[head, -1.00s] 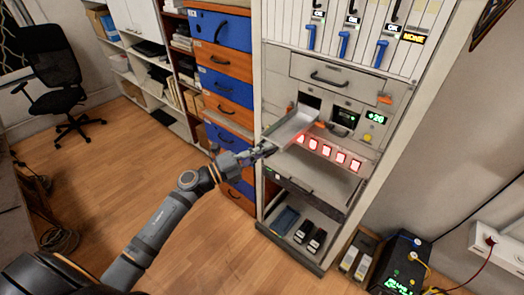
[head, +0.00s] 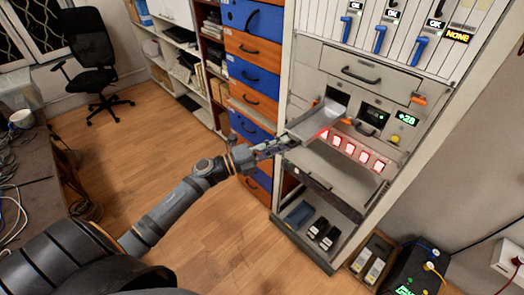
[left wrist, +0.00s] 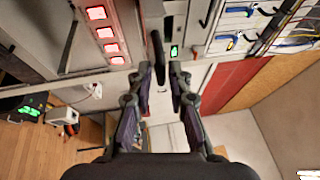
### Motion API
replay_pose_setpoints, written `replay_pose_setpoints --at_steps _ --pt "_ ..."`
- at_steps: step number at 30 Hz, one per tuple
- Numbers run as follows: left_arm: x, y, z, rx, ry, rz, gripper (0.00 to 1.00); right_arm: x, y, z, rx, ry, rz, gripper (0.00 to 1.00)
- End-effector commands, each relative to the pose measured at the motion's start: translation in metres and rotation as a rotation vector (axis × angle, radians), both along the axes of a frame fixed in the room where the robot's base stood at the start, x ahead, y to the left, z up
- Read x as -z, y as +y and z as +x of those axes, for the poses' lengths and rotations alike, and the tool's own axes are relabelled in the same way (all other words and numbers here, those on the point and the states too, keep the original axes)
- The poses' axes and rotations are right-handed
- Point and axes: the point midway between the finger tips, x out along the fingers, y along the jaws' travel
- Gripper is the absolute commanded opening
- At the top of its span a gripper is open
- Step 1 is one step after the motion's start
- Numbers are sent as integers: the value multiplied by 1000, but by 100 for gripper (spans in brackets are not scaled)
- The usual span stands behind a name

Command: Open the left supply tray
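The left supply tray (head: 318,122) is a shallow grey metal tray. In the head view it stands pulled out of the rack, left of a green-lit display. My left gripper (head: 292,142) is at the tray's outer end. In the left wrist view my left gripper (left wrist: 161,72) has its two fingers apart. A dark handle-like bar (left wrist: 157,46) shows at the fingertips, nearer the left finger; I cannot tell whether they touch it. My right gripper is in neither view.
Below the tray is a row of red-lit squares (head: 351,149). An open lower shelf (head: 297,232) holds dark blocks. A closed drawer (head: 370,75) is above. Blue and orange drawers (head: 253,78) stand to the left. The floor (head: 150,130) left of the rack is clear.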

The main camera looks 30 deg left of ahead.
Motion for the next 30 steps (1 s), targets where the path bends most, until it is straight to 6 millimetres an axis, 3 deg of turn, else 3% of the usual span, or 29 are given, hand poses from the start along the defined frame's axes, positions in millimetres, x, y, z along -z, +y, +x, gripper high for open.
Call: replay_pose_setpoints --at_steps 6,18,30 --pt "7 24 -28 4 5 7 19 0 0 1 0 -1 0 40" --pt "15 57 -65 9 5 7 19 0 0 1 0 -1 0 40" --pt "15 67 -73 1 0 2 19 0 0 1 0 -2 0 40"
